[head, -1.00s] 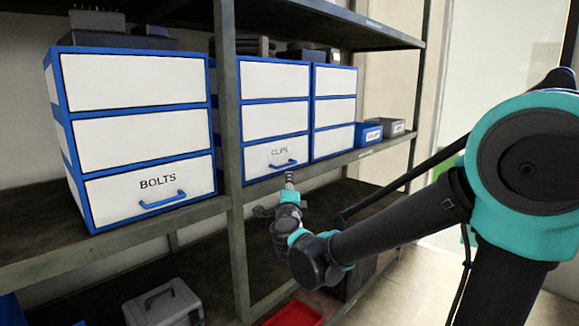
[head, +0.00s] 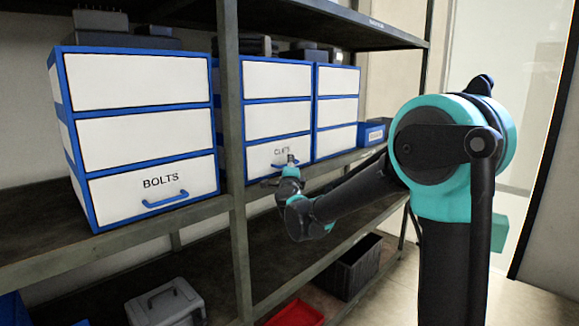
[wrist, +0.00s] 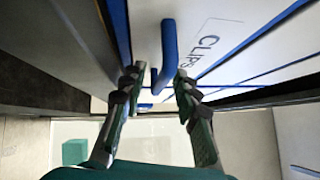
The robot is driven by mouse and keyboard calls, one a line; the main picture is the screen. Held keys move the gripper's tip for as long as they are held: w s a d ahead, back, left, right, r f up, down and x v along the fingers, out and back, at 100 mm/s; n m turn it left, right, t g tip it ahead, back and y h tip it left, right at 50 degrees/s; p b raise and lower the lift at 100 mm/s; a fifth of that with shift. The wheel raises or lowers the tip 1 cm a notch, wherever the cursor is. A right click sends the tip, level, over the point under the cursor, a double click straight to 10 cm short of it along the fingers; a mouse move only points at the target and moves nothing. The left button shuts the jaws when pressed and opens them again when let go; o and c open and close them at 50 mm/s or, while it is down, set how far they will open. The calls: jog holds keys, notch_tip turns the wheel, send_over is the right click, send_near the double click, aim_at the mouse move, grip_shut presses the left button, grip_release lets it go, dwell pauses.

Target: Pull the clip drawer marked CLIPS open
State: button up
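The CLIPS drawer (head: 256,160) is the bottom drawer of the middle white-and-blue cabinet, and its front looks flush with the cabinet. In the head view my gripper (head: 290,162) is in front of it and hides part of the label and handle. In the wrist view the drawer front (wrist: 240,18) with its CLIPS label shows at the upper right. The blue handle (wrist: 169,45) reaches down between the fingertips of my gripper (wrist: 157,78). The fingers are apart, one on each side of the handle, with a visible gap; contact is not clear.
The BOLTS cabinet (head: 140,140) stands left of a grey shelf post (head: 232,130). Another cabinet (head: 336,110) and a small blue bin (head: 372,133) stand to the right. A grey case (head: 165,303), red tray (head: 296,314) and dark crate (head: 352,268) are below.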

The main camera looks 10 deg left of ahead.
grip_shut()
dwell(0.4)
jog(key=s+d, duration=1.1)
jog(key=d, duration=0.3)
grip_release()
